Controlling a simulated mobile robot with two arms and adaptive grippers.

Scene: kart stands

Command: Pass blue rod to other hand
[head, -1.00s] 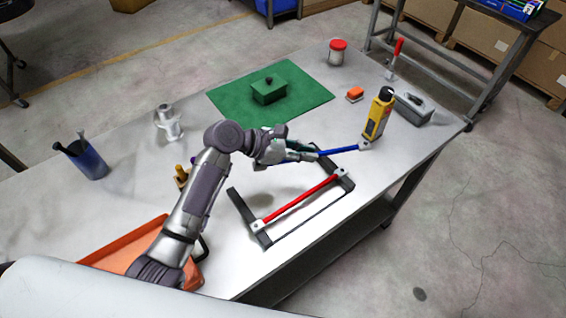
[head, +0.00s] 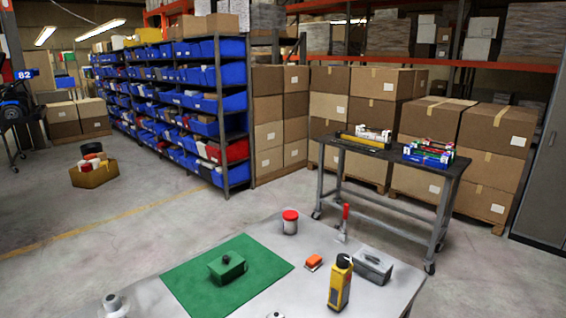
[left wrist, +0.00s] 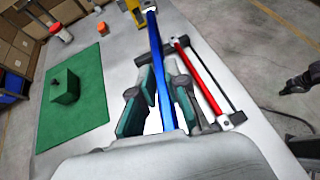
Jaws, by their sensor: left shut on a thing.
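The blue rod (left wrist: 161,80) shows in the left wrist view, running away from me between the green-padded fingers of my left gripper (left wrist: 160,88). My left gripper is shut on it, and the rod is held above the grey table. A red rod (left wrist: 205,85) on a dark frame lies just right of it on the table. A dark arm end (left wrist: 298,82) at the right edge seems to be my right gripper, apart from the rod; its fingers are too unclear to read. The head view shows neither gripper nor the blue rod.
On the table (head: 385,297) are a green mat (head: 180,283) with a green box (head: 227,268), a red-lidded jar (head: 290,222), an orange block (head: 313,262), a yellow device (head: 340,284) and a grey case (head: 373,265). A cart (head: 395,157) stands behind.

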